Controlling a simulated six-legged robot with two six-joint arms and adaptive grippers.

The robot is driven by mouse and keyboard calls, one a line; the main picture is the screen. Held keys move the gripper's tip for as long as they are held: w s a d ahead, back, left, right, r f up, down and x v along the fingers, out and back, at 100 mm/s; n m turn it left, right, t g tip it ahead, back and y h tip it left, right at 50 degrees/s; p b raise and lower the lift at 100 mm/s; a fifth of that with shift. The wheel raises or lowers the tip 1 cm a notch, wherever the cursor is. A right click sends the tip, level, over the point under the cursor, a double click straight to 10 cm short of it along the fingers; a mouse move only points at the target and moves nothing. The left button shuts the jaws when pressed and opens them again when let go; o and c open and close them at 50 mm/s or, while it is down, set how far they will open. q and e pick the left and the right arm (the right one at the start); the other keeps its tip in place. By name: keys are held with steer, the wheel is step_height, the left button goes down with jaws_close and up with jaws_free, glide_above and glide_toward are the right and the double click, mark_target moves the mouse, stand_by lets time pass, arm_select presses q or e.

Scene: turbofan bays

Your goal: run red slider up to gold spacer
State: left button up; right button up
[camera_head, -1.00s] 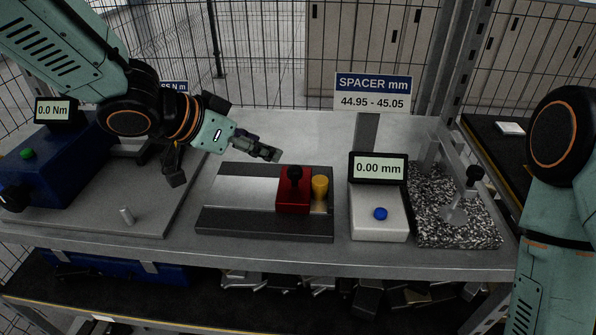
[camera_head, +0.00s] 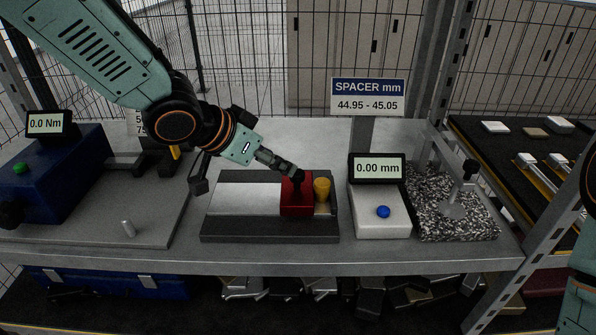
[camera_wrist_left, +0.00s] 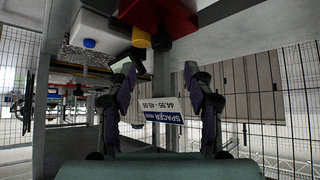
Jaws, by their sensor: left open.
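The red slider (camera_head: 297,204) sits on the dark grey fixture base (camera_head: 222,229), with a black knob on top. The gold spacer (camera_head: 322,187) stands upright just right of the slider; I cannot tell whether they touch. My left gripper (camera_head: 291,173) is at the slider's knob, coming from the upper left, and partly hides the knob. In the left wrist view its two fingers (camera_wrist_left: 160,82) are apart with nothing between them. The red slider (camera_wrist_left: 178,16) and the gold spacer (camera_wrist_left: 139,38) show beyond the fingertips there. My right gripper is out of view.
A gauge box (camera_head: 382,222) with a blue button reads 0.00 mm, right of the fixture. The spacer sign (camera_head: 368,97) stands behind it. A speckled granite block (camera_head: 449,204) is farther right.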

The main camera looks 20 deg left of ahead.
mark_target(298, 172)
arm_select(q)
steer(key=b+x, duration=0.1)
steer(key=x, duration=0.6)
steer(key=shift+w+f, duration=0.2)
steer(key=shift+f, duration=0.05)
steer(key=shift+a+f, duration=0.1)
steer(key=shift+a, duration=0.05)
steer(key=shift+w+d, duration=0.1)
steer(key=shift+d, duration=0.15)
steer(key=shift+c, duration=1.3)
steer(key=shift+a, duration=0.2)
steer(key=c, duration=0.6)
steer(key=shift+c, duration=0.8)
